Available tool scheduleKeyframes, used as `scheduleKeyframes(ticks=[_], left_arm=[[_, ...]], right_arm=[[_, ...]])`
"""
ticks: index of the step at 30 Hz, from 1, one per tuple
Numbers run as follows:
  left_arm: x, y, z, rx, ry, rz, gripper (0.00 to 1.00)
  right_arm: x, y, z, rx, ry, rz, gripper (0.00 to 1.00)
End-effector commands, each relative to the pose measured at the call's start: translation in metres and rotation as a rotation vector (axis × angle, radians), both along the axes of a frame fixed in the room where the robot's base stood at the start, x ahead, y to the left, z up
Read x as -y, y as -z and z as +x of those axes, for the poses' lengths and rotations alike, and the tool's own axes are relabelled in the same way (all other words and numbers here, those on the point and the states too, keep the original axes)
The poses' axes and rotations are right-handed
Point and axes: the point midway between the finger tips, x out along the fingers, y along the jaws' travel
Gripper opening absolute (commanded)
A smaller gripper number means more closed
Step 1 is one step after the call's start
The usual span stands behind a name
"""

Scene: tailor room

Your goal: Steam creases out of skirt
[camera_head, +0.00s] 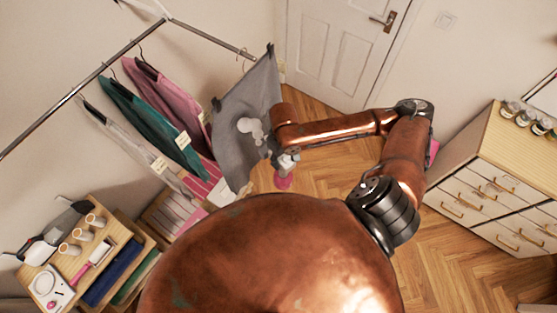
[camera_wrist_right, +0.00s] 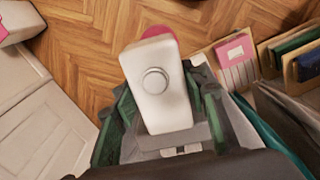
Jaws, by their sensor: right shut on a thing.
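The grey skirt (camera_head: 243,125) hangs from a hanger at the right end of the clothes rail. My right gripper (camera_head: 283,158) is in front of the skirt's right part. It is shut on a white and pink steamer (camera_head: 284,180), whose pale end points at the skirt with a whitish puff beside it. In the right wrist view the steamer's white body (camera_wrist_right: 155,85) with a round button lies between the green-edged fingers. I cannot tell whether the steamer touches the skirt. Creases on the skirt are too small to make out. My left gripper is not in view.
Pink, teal (camera_head: 150,115) and white garments hang left of the skirt on the metal rail (camera_head: 110,62). A drawer cabinet (camera_head: 490,185) stands at right. Wood floor (camera_head: 325,165) is open between.

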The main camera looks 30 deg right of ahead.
Motion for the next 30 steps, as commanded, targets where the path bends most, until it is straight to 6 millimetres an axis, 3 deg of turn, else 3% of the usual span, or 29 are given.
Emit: scheduleKeyframes(ticks=[1, 3, 10, 30], left_arm=[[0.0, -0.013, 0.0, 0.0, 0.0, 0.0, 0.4], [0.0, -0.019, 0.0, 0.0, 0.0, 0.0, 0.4], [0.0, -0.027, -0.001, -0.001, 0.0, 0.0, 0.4], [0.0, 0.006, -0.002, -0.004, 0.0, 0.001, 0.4]], right_arm=[[0.002, -0.015, 0.001, 0.003, -0.004, -0.001, 0.0], [0.005, -0.021, 0.0, 0.002, -0.01, -0.002, 0.0], [0.008, -0.03, 0.0, 0.002, -0.019, 0.001, 0.0], [-0.013, -0.028, 0.05, 0.004, -0.02, 0.002, 0.0]])
